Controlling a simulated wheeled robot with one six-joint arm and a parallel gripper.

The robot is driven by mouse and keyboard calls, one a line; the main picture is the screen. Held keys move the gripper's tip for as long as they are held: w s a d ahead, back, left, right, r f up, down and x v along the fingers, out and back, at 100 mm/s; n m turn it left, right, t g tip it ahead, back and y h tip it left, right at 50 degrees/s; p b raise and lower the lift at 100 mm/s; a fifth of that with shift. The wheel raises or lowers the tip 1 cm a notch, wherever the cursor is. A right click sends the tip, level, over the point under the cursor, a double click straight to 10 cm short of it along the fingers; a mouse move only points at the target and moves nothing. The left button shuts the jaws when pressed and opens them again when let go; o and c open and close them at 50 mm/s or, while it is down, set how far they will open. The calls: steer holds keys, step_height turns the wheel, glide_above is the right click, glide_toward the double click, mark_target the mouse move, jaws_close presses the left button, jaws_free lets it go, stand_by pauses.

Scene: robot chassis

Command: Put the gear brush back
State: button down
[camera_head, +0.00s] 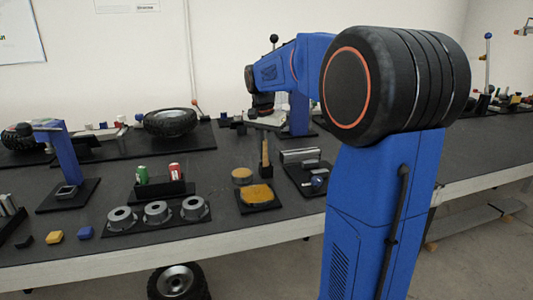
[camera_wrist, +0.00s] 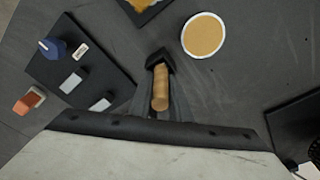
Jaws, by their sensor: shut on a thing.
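The gear brush has a light wooden handle (camera_head: 265,153), seen upright below my gripper (camera_head: 264,124) over the dark table. In the wrist view the handle (camera_wrist: 160,90) lies between the two dark fingers of my gripper (camera_wrist: 160,102), which is shut on it. A dark block shows at the far end of the handle. I cannot tell whether the brush touches the table. Its bristles are not clearly visible.
A yellow sponge-like pad on a black tray (camera_head: 242,207) and a round tan disc (camera_head: 242,174) lie near the brush. A black tray with metal parts (camera_head: 327,187) is to the right. Grey rings (camera_head: 157,212) and cans (camera_head: 174,171) stand left.

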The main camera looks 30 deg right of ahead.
steer(key=c, duration=1.6)
jaws_free()
steer(key=shift+f, duration=0.1)
steer(key=shift+c, duration=0.2)
steer(key=r, duration=0.4)
steer(key=a+r, duration=0.1)
steer(key=r, duration=0.7)
steer(key=shift+s+a+r, duration=0.1)
steer(key=shift+s+a, duration=0.05)
steer(key=shift+s, duration=0.2)
steer(key=s+a+f+n+t, duration=0.1)
steer(key=s+a+f+n, duration=0.3)
steer(key=s+f, duration=0.3)
steer(key=s+a+f+n+t, duration=0.1)
steer(key=s+a+f+n, duration=0.3)
steer(key=s, duration=0.9)
steer(key=s+a+f+n+t+y, duration=0.1)
steer(key=s+a+f+n+t, duration=0.1)
steer(key=s+a+f+n, duration=0.2)
steer(key=s+a+f, duration=0.3)
steer(key=s+f, duration=0.2)
steer(key=f, duration=0.2)
steer(key=shift+s+f, duration=0.35)
steer(key=shift+s, duration=0.05)
